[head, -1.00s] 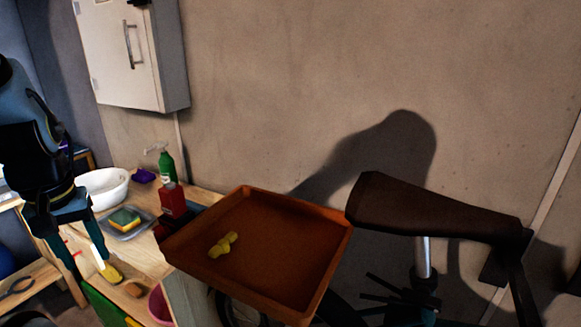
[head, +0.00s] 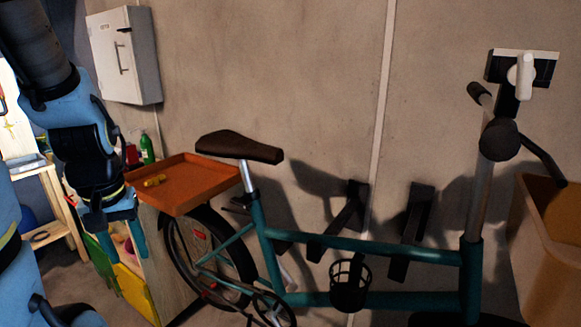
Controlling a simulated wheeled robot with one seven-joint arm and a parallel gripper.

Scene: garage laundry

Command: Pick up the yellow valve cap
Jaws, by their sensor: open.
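A small lumpy yellow thing (head: 154,181) lies on the orange tray (head: 205,189) near its left side. It is too small to tell whether it is one piece or two, or if it is the yellow valve cap. No other clear valve cap shows. My gripper (head: 124,245) hangs at the left with its fingers pointing down, open and apart from the tray. It appears left of the tray and lower in the picture, with nothing seen between its fingers.
A teal bicycle (head: 350,250) with a dark saddle (head: 239,147) stands along the wall, right of the tray. A green bottle (head: 147,148) stands behind the tray. A white cabinet (head: 125,55) hangs above. An orange-yellow bin (head: 535,260) is at the far right.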

